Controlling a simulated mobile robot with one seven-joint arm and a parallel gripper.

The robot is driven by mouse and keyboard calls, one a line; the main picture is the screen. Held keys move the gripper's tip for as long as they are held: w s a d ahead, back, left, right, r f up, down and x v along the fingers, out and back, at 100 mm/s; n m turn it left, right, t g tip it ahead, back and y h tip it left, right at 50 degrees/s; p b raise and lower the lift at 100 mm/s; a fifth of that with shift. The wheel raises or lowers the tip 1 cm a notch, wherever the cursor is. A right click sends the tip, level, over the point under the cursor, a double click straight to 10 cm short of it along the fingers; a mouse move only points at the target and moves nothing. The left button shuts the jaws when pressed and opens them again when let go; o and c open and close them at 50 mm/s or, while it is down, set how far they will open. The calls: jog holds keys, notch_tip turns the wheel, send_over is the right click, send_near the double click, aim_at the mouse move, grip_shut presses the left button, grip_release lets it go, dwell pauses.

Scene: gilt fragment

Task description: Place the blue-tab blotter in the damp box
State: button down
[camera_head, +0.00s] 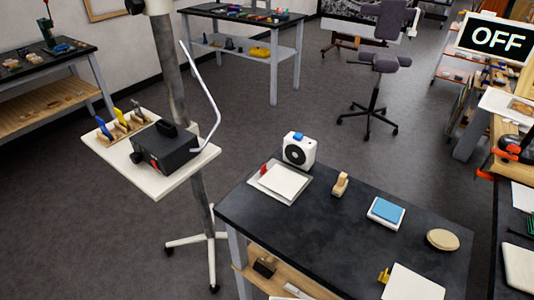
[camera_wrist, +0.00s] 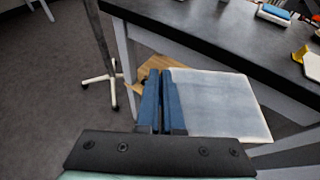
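In the wrist view, my gripper (camera_wrist: 161,128) has two dark blue fingers close together. A pale, flat square sheet (camera_wrist: 220,103) extends to the right from them, and it appears to be the blotter held by its left edge. Its tab is hidden or cannot be told from the blue fingers. The sheet is beside the front edge of the dark table, over the lower wooden shelf. My gripper is not clearly seen in the head view. I cannot identify the damp box for certain in either view.
The dark table (camera_head: 310,221) bears a red-tabbed white sheet on a tray (camera_head: 270,195), a white device (camera_head: 299,151), a blue pad (camera_head: 387,210), a round wooden piece (camera_head: 442,240) and a yellow-tabbed sheet (camera_head: 413,284). A white stand (camera_head: 165,186) holds a black box (camera_head: 165,148).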

jog(key=shift+s+d+n+y, duration=0.6)
jog(key=shift+s+d+y, duration=0.1)
jog(key=shift+w, duration=0.1)
